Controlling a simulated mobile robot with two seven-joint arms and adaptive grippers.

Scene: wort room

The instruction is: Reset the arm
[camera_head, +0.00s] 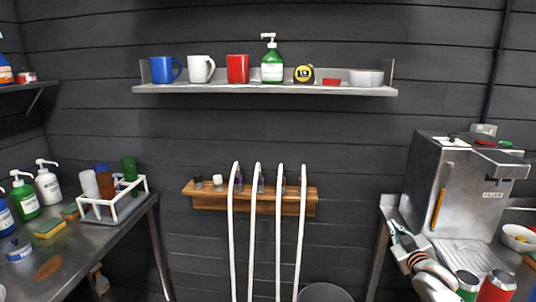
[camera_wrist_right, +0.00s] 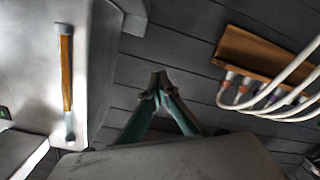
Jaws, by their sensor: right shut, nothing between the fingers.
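My right gripper (camera_head: 397,228) is near the front left corner of the steel machine (camera_head: 425,190) at the right in the head view. In the right wrist view its green fingers (camera_wrist_right: 158,88) meet at the tips, with nothing between them. My right arm (camera_head: 428,268) comes in from the lower right, beside the cans. My left gripper is not in view.
A red can (camera_head: 497,288) and a green-topped can (camera_head: 467,284) stand close to my right arm. White hoses (camera_head: 279,225) hang from a wooden rack (camera_head: 210,198) on the wall. A shelf (camera_head: 265,89) holds mugs. The left counter (camera_head: 85,255) holds bottles and sponges.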

